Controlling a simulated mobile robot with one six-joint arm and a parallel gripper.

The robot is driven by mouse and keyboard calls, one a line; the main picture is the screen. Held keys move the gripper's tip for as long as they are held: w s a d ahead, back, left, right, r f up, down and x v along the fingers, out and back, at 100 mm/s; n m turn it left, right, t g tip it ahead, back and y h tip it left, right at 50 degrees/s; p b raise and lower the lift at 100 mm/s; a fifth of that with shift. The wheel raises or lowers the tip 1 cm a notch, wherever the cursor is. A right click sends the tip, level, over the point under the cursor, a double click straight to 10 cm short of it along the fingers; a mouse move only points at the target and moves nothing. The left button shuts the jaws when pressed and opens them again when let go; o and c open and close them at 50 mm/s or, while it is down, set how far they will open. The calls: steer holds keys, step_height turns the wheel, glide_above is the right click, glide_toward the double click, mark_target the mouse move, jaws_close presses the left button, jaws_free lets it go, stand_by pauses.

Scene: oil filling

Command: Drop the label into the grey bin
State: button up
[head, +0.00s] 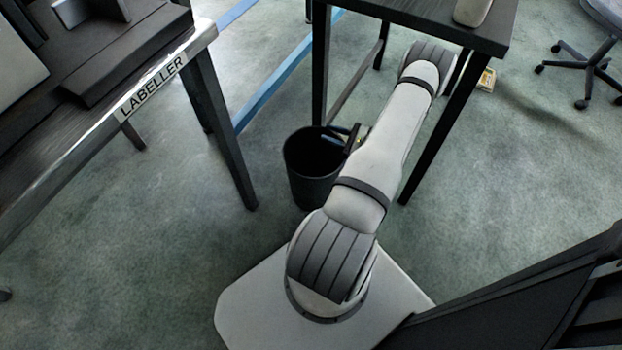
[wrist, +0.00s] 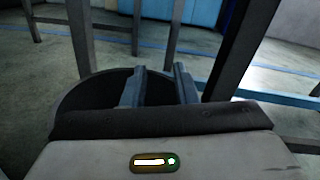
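The bin (head: 303,180), dark grey to black and round, stands on the floor between the two tables. Its rim and dark opening (wrist: 84,98) also show in the wrist view, behind and left of the fingers. My gripper (head: 351,136) is at the right side of the bin's mouth in the head view. In the wrist view my gripper (wrist: 162,85) has its two fingers apart, with nothing visible between them. I cannot make out a label in either view. The inside of the bin is too dark to read.
A table marked LABELLER (head: 152,86) stands at the left. Another dark table (head: 440,22) stands at the top, its legs close to my arm. A small yellow and white item (head: 487,80) lies on the floor beyond it. The floor at the right is mostly clear.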

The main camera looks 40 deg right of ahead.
steer(key=p+v, duration=0.1)
steer(key=v, duration=0.6)
steer(key=shift+s, duration=0.25)
steer(key=shift+d, duration=0.15)
